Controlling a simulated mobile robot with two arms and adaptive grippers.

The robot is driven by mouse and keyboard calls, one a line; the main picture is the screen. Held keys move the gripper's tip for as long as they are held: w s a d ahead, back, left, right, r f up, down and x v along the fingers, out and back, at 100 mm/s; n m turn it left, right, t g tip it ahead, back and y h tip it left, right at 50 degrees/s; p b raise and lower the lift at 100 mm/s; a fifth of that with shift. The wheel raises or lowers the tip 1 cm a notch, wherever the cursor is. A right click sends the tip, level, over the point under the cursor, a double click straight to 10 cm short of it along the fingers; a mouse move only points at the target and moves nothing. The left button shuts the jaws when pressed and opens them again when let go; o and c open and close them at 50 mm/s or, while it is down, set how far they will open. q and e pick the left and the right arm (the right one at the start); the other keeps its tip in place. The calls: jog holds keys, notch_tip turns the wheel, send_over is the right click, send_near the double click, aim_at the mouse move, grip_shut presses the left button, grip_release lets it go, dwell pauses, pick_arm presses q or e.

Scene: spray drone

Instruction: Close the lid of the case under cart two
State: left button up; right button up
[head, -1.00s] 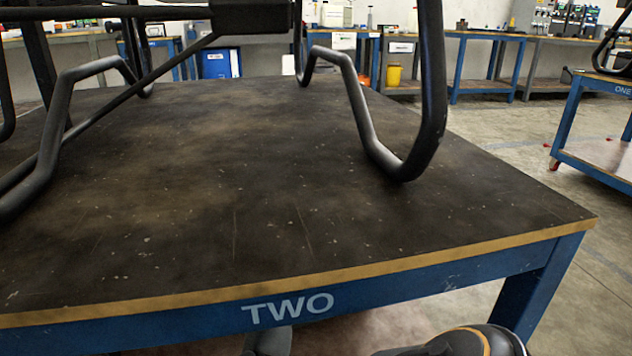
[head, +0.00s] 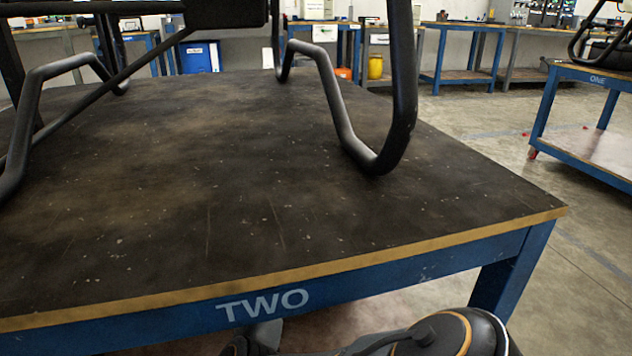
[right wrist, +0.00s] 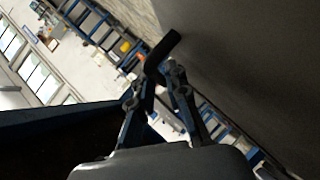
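Cart two (head: 262,306) fills the head view, with its dark worn top, yellowish edge and blue frame. The space under it is mostly hidden by the top, and no case is visible there. My right arm shows at the bottom of the head view, in front of the cart edge; its gripper is hidden there. My left gripper is not in view.
A black tubular frame (head: 375,155) stands on cart two. Cart one (head: 590,75) is at the right, with open floor (head: 590,240) between. Workbenches (head: 465,75), a yellow bin (head: 375,67) and a blue bin (head: 200,57) line the back.

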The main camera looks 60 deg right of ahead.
jog(key=shift+f, duration=0.25)
jog(key=shift+s+a+r, duration=0.1)
jog(key=shift+a+r, duration=0.2)
jog(key=shift+a, duration=0.1)
jog(key=v, duration=0.6)
jog(key=shift+s+a+r, duration=0.1)
jog(key=shift+s+a, duration=0.05)
jog(key=shift+a, duration=0.05)
